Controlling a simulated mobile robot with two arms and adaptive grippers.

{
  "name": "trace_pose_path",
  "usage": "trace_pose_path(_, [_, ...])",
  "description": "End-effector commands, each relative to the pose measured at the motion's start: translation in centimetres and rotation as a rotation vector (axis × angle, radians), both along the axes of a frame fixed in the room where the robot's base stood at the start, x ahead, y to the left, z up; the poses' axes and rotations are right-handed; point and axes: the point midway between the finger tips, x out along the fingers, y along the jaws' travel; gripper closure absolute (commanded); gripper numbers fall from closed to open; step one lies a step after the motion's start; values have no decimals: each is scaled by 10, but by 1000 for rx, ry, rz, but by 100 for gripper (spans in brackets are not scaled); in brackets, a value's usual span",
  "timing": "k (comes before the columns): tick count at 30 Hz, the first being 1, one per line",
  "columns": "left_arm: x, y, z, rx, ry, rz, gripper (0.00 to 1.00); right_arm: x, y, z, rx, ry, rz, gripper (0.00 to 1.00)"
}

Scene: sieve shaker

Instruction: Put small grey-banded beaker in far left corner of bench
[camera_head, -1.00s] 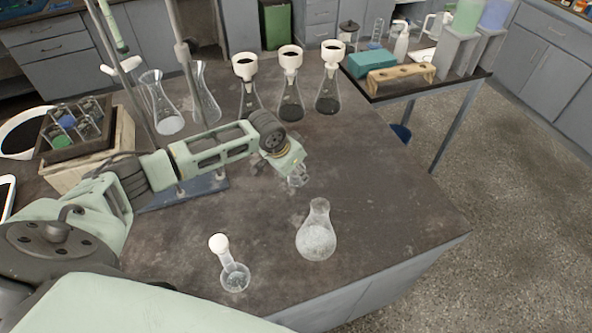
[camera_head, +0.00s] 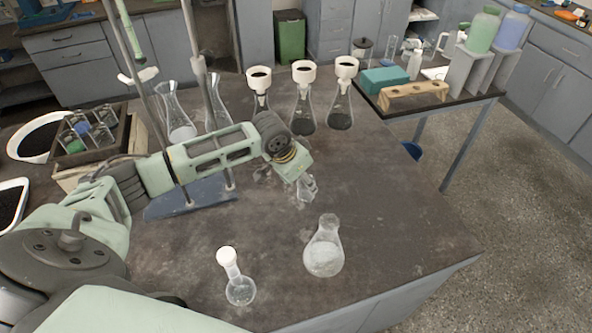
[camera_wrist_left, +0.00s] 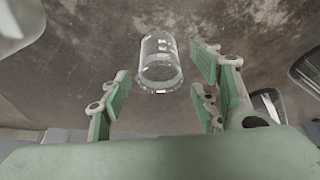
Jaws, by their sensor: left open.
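A small clear glass beaker (camera_head: 306,188) stands on the dark bench just beyond and beside my left gripper (camera_head: 290,174) in the head view. In the left wrist view the beaker (camera_wrist_left: 160,60) lies ahead, between the lines of the spread fingers of my left gripper (camera_wrist_left: 163,88). It has faint pale markings; a grey band cannot be made out clearly. The fingers are open and do not touch it. In the head view the arm hides part of the fingers. My right gripper is not in view.
A round flask (camera_head: 324,256) and a stoppered flask (camera_head: 240,288) stand near the front. Funnel-topped flasks (camera_head: 304,115) line the back. A stand base (camera_head: 190,200) and a crate (camera_head: 75,178) of small beakers are at left. The bench's right side is clear.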

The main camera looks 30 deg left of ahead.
Motion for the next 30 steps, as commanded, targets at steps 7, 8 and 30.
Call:
trace_pose_path(7, [-18, 7, 48, 2, -3, -2, 43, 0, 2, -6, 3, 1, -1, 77])
trace_pose_path(8, [-20, 8, 52, 2, -2, -1, 43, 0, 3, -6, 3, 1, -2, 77])
trace_pose_path(30, [-27, 10, 71, 0, 0, 0, 43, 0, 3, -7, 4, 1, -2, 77])
